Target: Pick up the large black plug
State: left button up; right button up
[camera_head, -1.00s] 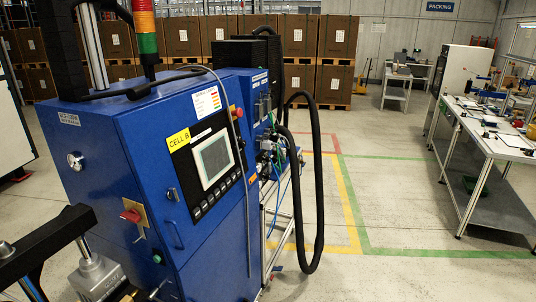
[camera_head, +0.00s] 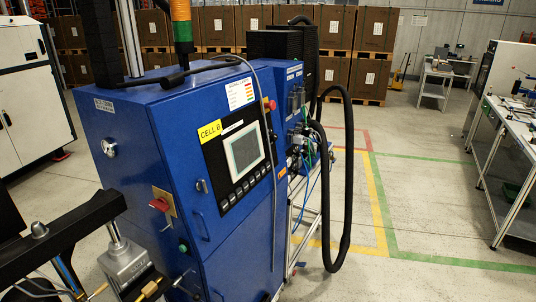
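I cannot make out a large black plug for certain in the head view. A blue machine cabinet (camera_head: 140,140), marked CELL B, stands left of centre. A thick black hose (camera_head: 343,190) loops down on its right side. Small fittings and cables (camera_head: 300,140) crowd the cabinet's right side, too small to tell apart. A black bar (camera_head: 60,238) with a grey metal block (camera_head: 128,262) and brass fittings is at the lower left, cut off by the frame edge. Neither of my grippers is in view.
A white cabinet (camera_head: 32,90) stands at the left. A workbench (camera_head: 512,130) with tools is at the right. Stacked brown boxes (camera_head: 375,45) on pallets line the back. The floor (camera_head: 430,190) between the blue cabinet and the bench is clear, with yellow and green lines.

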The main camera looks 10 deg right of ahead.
aim_at(305, 153)
jog(key=i+l+u, duration=0.3)
jog(key=l, duration=0.25)
jog(key=i+l+u, duration=0.35)
jog(key=l, duration=0.35)
jog(key=i+l+u, duration=0.15)
jog(key=l, duration=0.2)
